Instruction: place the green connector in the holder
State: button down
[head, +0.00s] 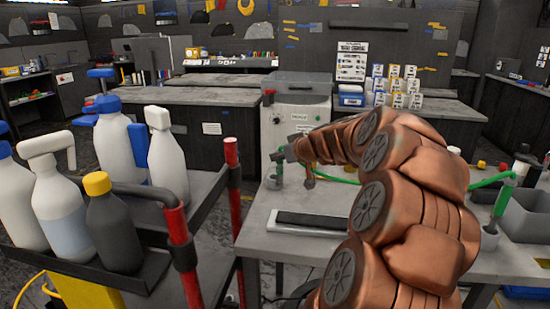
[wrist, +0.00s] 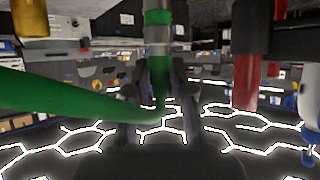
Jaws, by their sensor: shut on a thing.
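My gripper (head: 287,152) is at the end of my copper-coloured arm, over the left part of the grey worktable. It is shut on the green connector (head: 279,158), which looks roughly upright. In the wrist view, which appears upside down, the two dark fingers (wrist: 160,85) close around the green connector (wrist: 158,50), which has a silver band. A thick green hose (wrist: 65,100) runs off to the left there. A grey cup-like holder (head: 274,182) stands just below the connector in the head view. Whether the connector's end is inside it or above it I cannot tell.
A white machine (head: 297,120) stands behind the table. A dark flat tray (head: 307,222) lies at the table's front. A second green tool (head: 502,195) stands at the right beside a grey bin (head: 532,215). A bottle cart with red posts (head: 176,240) is at the left.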

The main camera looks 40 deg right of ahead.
jog(key=w+d+f+p, duration=0.1)
jog(key=w+d+f, duration=0.2)
jog(key=w+f, duration=0.1)
jog(key=shift+w, duration=0.8)
jog(key=shift+d+f, duration=0.1)
jog(key=shift+f, duration=0.1)
jog(key=c, duration=1)
grip_release()
jog(key=shift+r, duration=0.2)
jog(key=b+v, duration=0.1)
jog(key=v, duration=1.1)
